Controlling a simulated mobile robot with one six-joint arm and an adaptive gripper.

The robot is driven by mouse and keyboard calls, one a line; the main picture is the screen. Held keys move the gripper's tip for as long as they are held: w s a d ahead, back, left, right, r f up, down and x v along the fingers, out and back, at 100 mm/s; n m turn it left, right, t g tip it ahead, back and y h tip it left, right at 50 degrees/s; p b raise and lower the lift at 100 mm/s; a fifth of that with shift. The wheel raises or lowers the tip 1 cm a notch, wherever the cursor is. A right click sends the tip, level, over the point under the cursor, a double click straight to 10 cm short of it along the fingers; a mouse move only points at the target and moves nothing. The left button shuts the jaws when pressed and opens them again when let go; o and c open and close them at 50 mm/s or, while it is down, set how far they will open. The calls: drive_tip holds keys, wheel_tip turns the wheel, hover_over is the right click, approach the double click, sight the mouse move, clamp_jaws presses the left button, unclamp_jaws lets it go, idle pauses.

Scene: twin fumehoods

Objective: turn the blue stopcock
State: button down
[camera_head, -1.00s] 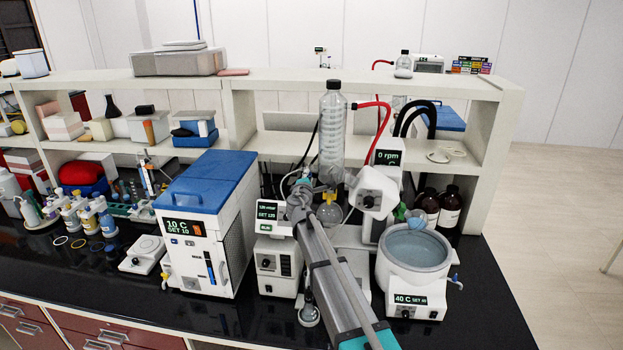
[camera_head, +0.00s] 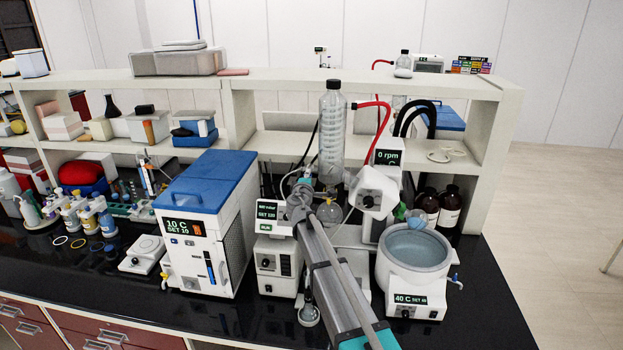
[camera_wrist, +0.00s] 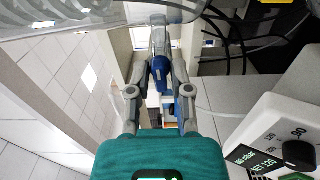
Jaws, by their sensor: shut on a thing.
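The blue stopcock (camera_wrist: 161,70) shows in the wrist view on a clear glass piece (camera_wrist: 150,20) of the rotary evaporator. My gripper (camera_wrist: 159,62) has its two grey fingers closed around the blue stopcock, one on each side. In the head view my gripper (camera_head: 298,192) reaches the glassware below the tall condenser (camera_head: 332,125). The stopcock is hidden there behind my gripper and arm. A clear round flask (camera_head: 330,212) hangs just right of my gripper.
A vacuum controller (camera_head: 270,215) stands close left of my arm, and its dial box (camera_wrist: 290,135) shows in the wrist view. A blue-topped chiller (camera_head: 205,225) is further left. A heating bath (camera_head: 415,250) stands right. Shelves rise behind; dark hoses cross the wrist view.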

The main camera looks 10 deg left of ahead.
drive_tip(key=shift+d, duration=0.1)
idle(0.5)
drive_tip(key=c, duration=0.7)
unclamp_jaws()
drive_tip(key=s, duration=1.2)
drive_tip(key=shift+a, duration=0.25)
